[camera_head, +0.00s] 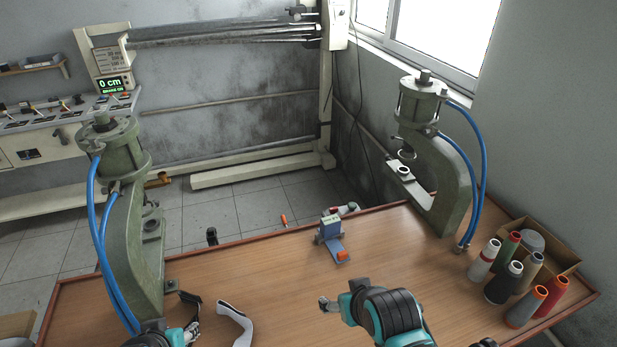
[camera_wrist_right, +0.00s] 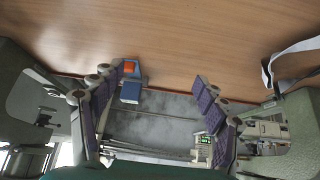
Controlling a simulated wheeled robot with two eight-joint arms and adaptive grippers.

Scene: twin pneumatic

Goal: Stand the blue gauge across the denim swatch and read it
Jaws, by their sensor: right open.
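The blue gauge (camera_head: 330,230) is a small blue block near the table's far edge. A flat blue strip (camera_head: 335,245), likely the denim swatch, runs from its foot toward me, with an orange piece (camera_head: 342,256) at its near end. In the right wrist view, the gauge (camera_wrist_right: 130,93) and orange piece (camera_wrist_right: 131,66) appear beside the left-hand finger. My right gripper (camera_head: 328,304) is open and empty, nearer me than the gauge and apart from it. My left gripper (camera_head: 191,331) is low at the left, partly cut off; its jaws are unclear.
Green presses with blue hoses stand at left (camera_head: 128,220) and right (camera_head: 445,185). Several thread spools (camera_head: 503,283) and a cardboard box (camera_head: 560,255) fill the right corner. A curved white strip (camera_head: 238,325) lies front left. A display (camera_head: 110,86) reads 0 cm. The middle table is clear.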

